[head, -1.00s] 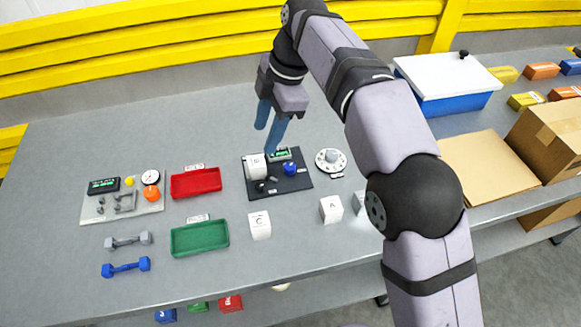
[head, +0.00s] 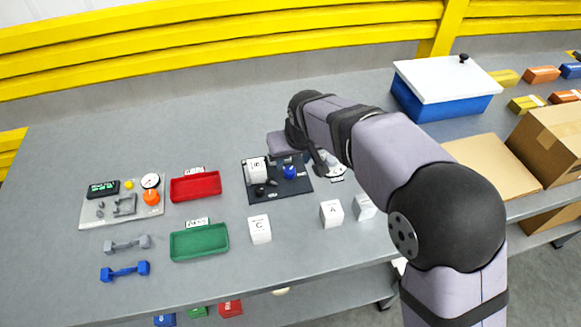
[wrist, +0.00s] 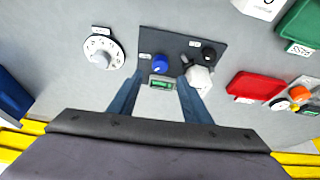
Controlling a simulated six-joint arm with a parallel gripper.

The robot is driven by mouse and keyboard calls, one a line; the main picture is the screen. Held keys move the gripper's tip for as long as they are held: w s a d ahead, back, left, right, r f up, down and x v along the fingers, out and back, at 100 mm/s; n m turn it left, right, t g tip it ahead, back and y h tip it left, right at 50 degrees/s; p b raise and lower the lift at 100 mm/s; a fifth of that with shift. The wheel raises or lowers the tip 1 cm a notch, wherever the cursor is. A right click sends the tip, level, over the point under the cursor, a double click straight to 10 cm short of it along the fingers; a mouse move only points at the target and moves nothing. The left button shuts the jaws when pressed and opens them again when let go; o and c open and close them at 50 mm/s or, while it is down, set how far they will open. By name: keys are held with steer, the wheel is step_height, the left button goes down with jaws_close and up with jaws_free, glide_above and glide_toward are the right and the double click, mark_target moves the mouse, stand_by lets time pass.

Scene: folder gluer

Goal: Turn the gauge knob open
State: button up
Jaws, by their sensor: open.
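A black board (head: 296,186) lies on the bench, and it also shows in the wrist view (wrist: 184,44). It carries a blue knob (wrist: 160,64), a small black knob (wrist: 210,53), a white many-sided block (wrist: 198,77) and a green-lit display (wrist: 161,83). I cannot tell which knob is the gauge knob. My gripper (wrist: 160,79) is open and empty, its blue fingers on either side of the display in the wrist view. The blue knob is just beyond the fingertips. In the head view my arm hides the fingers and part of the board's back edge.
A round white dial (wrist: 103,53) with a grey knob is beside the board. A red tray (head: 196,188), a green tray (head: 200,243) and white lettered cubes (head: 260,230) stand nearby. A grey panel (head: 112,211) with gauge and orange knob is further left.

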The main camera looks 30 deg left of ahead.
mark_target(290, 170)
steer(key=shift+f, duration=0.1)
steer(key=shift+p+x, duration=1)
steer(key=shift+x, duration=2.55)
steer(key=shift+c, duration=0.2)
steer(key=c, duration=1)
